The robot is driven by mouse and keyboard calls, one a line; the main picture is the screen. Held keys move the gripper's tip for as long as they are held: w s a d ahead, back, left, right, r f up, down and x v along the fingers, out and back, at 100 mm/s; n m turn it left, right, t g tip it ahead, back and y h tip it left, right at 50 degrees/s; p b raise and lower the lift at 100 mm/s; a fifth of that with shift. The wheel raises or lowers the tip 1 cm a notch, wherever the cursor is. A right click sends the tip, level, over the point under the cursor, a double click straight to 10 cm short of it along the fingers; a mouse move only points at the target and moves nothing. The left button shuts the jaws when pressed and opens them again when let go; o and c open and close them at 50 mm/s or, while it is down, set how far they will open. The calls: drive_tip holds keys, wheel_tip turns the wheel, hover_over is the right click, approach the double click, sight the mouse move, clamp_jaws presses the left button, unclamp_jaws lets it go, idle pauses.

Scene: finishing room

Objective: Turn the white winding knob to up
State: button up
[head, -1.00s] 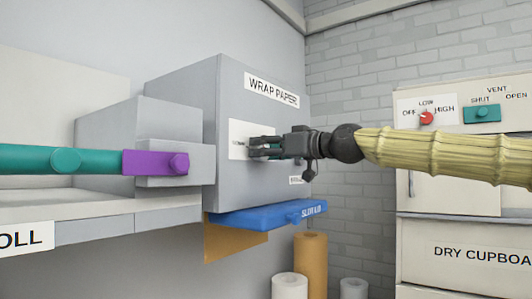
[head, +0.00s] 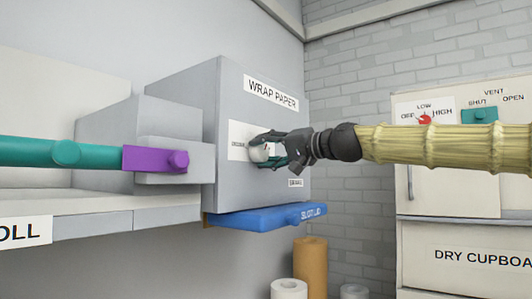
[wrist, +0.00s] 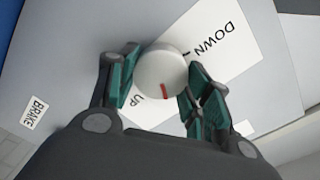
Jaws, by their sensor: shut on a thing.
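The white winding knob (head: 260,152) sits on a white plate on the front of the grey WRAP PAPER box (head: 235,185). In the wrist view, the knob (wrist: 158,66) has a red mark pointing to the picture's bottom. This is between the UP label (wrist: 138,99) and the DOWN label (wrist: 215,40), nearer UP. My gripper (head: 265,147) is at the knob. Its two green-padded fingers stand on either side of the knob in the wrist view (wrist: 158,82), shut on it. The fingers partly hide the plate.
A blue SLOT LID (head: 270,217) sticks out below the box. A purple block (head: 150,159) on a teal bar is at left. Paper rolls (head: 310,262) stand below. A cupboard (head: 455,180) with a red dial (head: 424,119) is at right. A BRAKE label (wrist: 35,112) is beside the plate.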

drive_tip(key=m, duration=0.4)
drive_tip(key=shift+m+p, duration=0.3)
drive_tip(key=shift+f+m+p, duration=0.15)
drive_tip(key=shift+m+p, duration=0.45)
drive_tip(key=shift+m, duration=1.6)
drive_tip(key=o, duration=1)
drive_tip(key=shift+w, duration=0.1)
drive_tip(key=shift+o, duration=0.2)
drive_tip(key=shift+d, duration=0.15)
drive_tip(key=v, duration=1.2)
